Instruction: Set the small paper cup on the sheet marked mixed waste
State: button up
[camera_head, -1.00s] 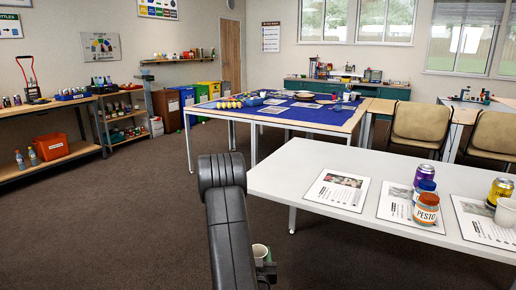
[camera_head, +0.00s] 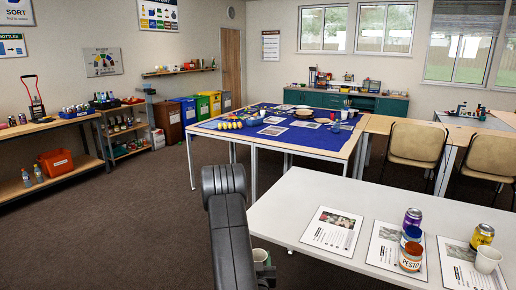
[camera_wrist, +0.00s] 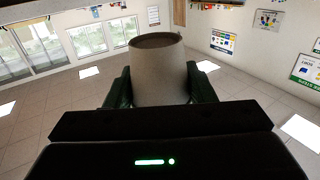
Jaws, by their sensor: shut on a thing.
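A pale paper cup (camera_wrist: 158,75) is held between the dark fingers of my gripper (camera_wrist: 157,88) in the wrist view. In the head view the cup (camera_head: 261,256) shows low in the middle, partly behind my arm, left of the near white table (camera_head: 290,215). Three printed sheets lie on that table: a left one (camera_head: 322,236) with nothing on it, a middle one (camera_head: 381,252) and a right one (camera_head: 458,275). Their print is too small to read. Another white cup (camera_head: 488,259) stands at the right sheet.
A yellow can (camera_head: 482,236) stands by the right sheet. A blue-covered table (camera_head: 240,128) and two chairs (camera_head: 415,143) are beyond. Open carpet lies left.

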notch_tip(320, 180, up, 4)
jog(key=p, duration=0.3)
jog(key=shift+w+f, duration=0.15)
jog(key=s+f, duration=0.5)
jog(key=f, duration=0.1)
jog(key=shift+f, duration=0.1)
